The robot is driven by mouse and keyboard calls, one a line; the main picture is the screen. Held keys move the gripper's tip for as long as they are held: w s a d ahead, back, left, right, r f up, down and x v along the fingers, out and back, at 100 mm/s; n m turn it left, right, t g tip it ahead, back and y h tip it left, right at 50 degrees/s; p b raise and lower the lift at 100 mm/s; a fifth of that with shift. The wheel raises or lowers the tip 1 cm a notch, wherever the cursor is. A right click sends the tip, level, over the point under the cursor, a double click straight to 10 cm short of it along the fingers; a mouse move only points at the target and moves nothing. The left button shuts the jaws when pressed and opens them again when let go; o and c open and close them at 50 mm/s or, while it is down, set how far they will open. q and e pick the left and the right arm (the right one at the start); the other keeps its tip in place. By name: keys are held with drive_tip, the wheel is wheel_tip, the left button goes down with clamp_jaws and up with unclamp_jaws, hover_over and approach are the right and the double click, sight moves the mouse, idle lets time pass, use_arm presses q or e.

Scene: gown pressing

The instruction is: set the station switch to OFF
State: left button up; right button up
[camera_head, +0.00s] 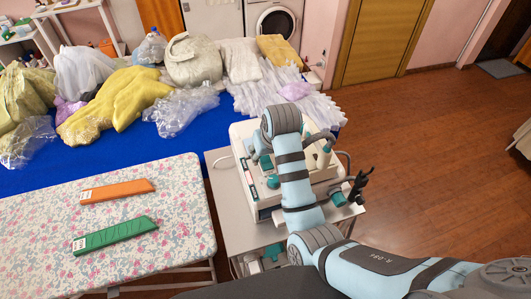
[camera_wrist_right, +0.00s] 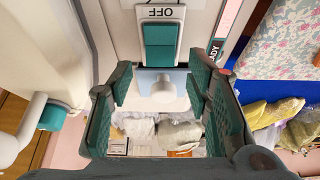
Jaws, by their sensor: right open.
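The station (camera_head: 243,160) is a pale box on a grey stand in the middle of the head view. In the right wrist view its switch (camera_wrist_right: 159,42) is a teal rocker on a white plate, with the word OFF upside down at its upper edge. I cannot tell which way the rocker is tipped. My right gripper (camera_wrist_right: 162,92) is open and empty, its fingers spread to either side below the rocker in that picture, apart from it. In the head view my right arm hides much of the station. My left gripper is not in view.
A white knob on a pale blue base (camera_wrist_right: 160,88) shows between my fingers. A white pipe with a teal collar (camera_wrist_right: 52,116) is at the left. A floral board (camera_head: 180,220) holds an orange (camera_head: 117,191) and a green piece (camera_head: 115,235). Garments lie on a blue table (camera_head: 130,157).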

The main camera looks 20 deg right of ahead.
drive_tip(key=v, duration=0.6)
drive_tip(key=shift+r, duration=0.1)
idle(0.4)
